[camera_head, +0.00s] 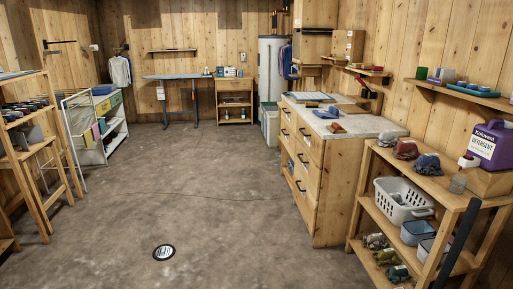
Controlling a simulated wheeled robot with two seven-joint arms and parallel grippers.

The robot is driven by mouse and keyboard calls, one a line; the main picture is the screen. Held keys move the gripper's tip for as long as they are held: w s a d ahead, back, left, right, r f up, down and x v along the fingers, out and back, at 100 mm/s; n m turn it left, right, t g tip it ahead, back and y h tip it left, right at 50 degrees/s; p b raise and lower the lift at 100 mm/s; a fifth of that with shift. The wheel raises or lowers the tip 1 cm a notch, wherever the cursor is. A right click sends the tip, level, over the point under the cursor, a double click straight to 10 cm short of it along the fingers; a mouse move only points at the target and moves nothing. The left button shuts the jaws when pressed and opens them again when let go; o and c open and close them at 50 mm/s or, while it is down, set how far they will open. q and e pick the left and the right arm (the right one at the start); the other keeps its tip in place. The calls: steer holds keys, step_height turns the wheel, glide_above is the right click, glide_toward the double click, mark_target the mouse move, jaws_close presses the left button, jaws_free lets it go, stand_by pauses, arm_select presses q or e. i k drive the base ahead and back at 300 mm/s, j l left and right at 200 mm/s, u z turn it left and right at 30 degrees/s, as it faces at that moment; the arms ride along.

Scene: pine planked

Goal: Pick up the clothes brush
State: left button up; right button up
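Neither of my grippers shows in the head view.
The drawer cabinet (318,185) stands right of centre, with open concrete floor (200,200) before it. A right-hand shelf unit (440,193) holds a white basket (402,200). A wooden rack (38,165) stands left.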

mark_target(309, 104)
steer(key=i, duration=1.45)
steer(key=i+j+z, duration=0.15)
steer(key=i, duration=0.3)
steer(key=i+z, duration=0.15)
steer(key=i, duration=0.35)
steer(key=i+j+z, duration=0.1)
steer(key=i+j, duration=0.15)
steer(key=i, duration=0.2)
steer(key=i+j+z, duration=0.25)
steer(key=i+z, duration=0.15)
steer(key=i, duration=0.1)
